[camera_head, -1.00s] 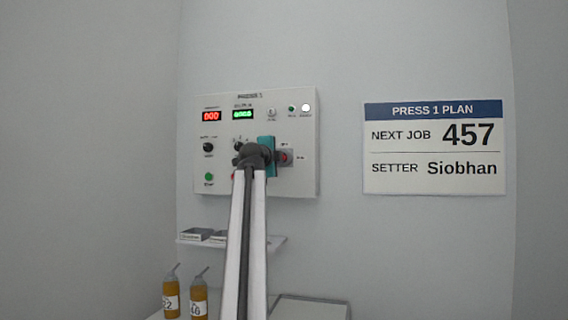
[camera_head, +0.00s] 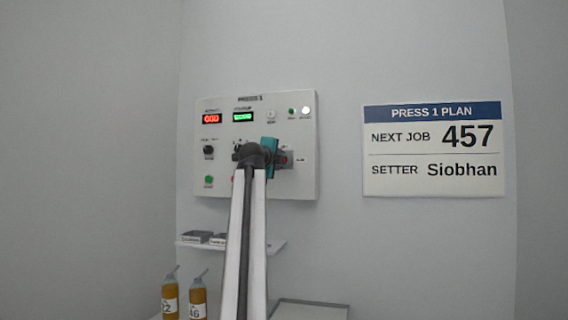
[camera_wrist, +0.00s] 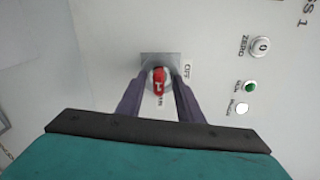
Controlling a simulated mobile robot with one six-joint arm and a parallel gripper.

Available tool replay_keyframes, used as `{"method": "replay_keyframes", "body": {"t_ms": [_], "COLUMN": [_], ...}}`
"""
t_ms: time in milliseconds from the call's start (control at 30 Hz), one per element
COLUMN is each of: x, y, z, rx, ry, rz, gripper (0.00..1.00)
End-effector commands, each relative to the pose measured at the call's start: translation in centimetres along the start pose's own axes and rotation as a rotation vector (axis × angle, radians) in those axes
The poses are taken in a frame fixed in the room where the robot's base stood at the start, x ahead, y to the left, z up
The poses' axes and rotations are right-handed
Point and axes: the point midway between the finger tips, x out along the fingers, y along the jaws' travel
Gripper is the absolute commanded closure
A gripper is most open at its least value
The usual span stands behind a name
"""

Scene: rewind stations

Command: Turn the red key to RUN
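The red key (camera_wrist: 158,81) sits in a round grey switch on the press panel, with OFF to its right and a partly hidden label, seemingly RUN, below it in the wrist view. A white mark on the key points down towards that lower label. My gripper (camera_wrist: 160,88) has its two dark fingers on either side of the key. A narrow gap seems to show on each side, so it looks open around the key. In the head view the teal part of my gripper (camera_head: 270,157) is just left of the switch (camera_head: 287,160).
The PRESS 1 panel (camera_head: 222,105) carries other knobs, lamps and displays. A green button (camera_head: 208,180) is at its lower left. A small shelf (camera_head: 272,244) is below, with two amber bottles (camera_head: 170,298) lower left. A plan sign (camera_head: 434,149) hangs right.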

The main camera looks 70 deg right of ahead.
Motion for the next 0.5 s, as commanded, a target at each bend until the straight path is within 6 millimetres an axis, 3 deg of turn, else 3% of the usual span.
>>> {"method": "replay_keyframes", "body": {"t_ms": [267, 500], "x": [-0.4, -2.1], "y": [0.0, -0.1], "z": [0.0, 0.0], "rx": [-0.001, -0.001], "ry": [0.0, -0.001], "rz": [-0.001, -0.002], "gripper": [0.67, 0.67]}}
